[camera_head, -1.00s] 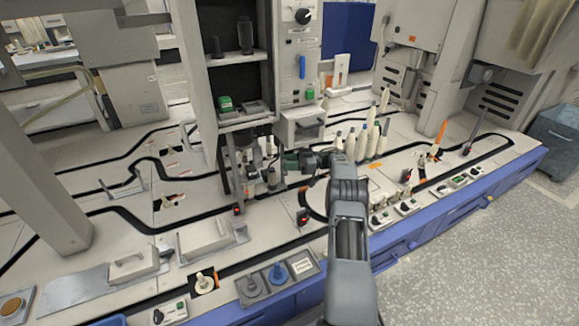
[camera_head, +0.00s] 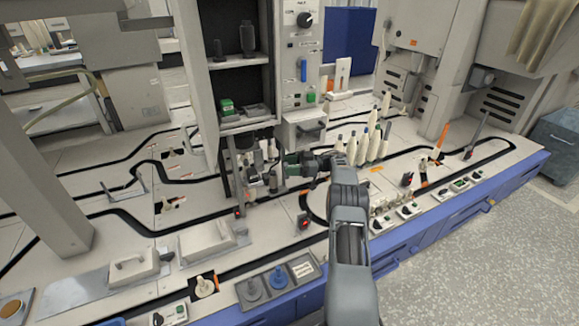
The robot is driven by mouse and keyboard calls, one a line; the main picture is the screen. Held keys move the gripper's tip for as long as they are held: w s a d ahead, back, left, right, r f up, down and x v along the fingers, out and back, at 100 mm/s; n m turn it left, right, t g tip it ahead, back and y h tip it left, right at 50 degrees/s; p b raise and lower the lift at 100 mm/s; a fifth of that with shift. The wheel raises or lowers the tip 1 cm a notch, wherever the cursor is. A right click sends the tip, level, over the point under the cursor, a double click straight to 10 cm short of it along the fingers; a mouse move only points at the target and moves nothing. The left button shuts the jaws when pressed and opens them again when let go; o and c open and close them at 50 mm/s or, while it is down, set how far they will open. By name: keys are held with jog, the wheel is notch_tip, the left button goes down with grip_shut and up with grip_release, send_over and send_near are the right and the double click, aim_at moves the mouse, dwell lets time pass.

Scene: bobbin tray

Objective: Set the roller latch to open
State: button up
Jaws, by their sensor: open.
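My gripper (camera_head: 280,171) is open at the end of my arm, which reaches in from the lower right. It points left, close to the small dark mechanism (camera_head: 250,178) under the tall cabinet. The fingers are small and blend with the parts behind them, so I cannot tell whether they touch anything. I cannot pick out the roller latch for certain; it may be part of this crowded mechanism, which my gripper and the cabinet's posts partly hide.
The tall cabinet (camera_head: 189,62) with a control panel (camera_head: 299,75) stands behind my gripper. Several pale bobbins (camera_head: 362,148) stand close on the right. A drawer-like box (camera_head: 305,130) juts out above. Lidded boxes (camera_head: 207,242) and a grey tray (camera_head: 302,268) lie in front.

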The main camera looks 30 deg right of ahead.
jog(key=v, duration=0.7)
jog(key=shift+s+d, duration=0.15)
jog(key=shift+c, duration=0.2)
